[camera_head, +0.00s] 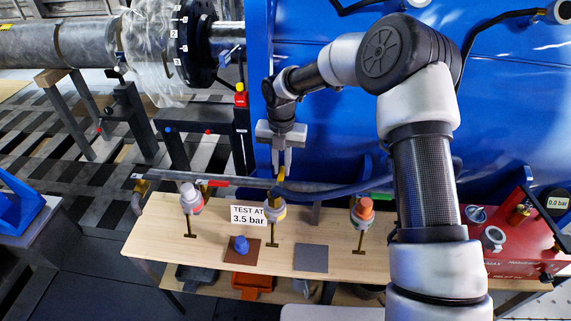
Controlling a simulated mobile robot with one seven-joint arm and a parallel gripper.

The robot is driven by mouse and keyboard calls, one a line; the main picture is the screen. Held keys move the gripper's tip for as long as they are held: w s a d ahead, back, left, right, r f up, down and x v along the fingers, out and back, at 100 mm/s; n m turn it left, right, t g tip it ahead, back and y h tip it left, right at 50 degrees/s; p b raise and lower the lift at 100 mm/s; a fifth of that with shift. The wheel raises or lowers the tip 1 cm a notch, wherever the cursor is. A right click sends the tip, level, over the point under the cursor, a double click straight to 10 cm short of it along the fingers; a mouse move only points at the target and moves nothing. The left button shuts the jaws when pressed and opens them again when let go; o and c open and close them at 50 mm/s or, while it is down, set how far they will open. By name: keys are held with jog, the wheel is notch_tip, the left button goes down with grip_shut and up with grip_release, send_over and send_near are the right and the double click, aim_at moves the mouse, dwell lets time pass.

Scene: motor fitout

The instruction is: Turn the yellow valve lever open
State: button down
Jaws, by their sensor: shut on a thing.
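The yellow valve lever (281,174) shows as a small yellow piece above the middle valve (275,208), which stands on the pipe over the wooden bench. My gripper (281,170) reaches down from above with its fingers pointing downward. Its fingertips are shut on the yellow lever. The fingers and the pipe partly hide the lever, and its exact angle is hard to tell. A sign reading "TEST AT 3.5 bar" (247,215) stands just left of the middle valve.
A valve with a red lever (214,183) is on the left, and one with a green lever (380,196) on the right. A red test pump (520,235) with a "0.0 bar" display (557,202) is at right. The blue motor housing (330,110) rises behind.

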aim_at(280, 172)
jog(key=shift+a+n, duration=0.25)
jog(key=shift+n, duration=0.15)
jog(key=c, duration=1.7)
grip_release()
notch_tip(280, 172, up, 18)
jog(key=shift+f, duration=0.25)
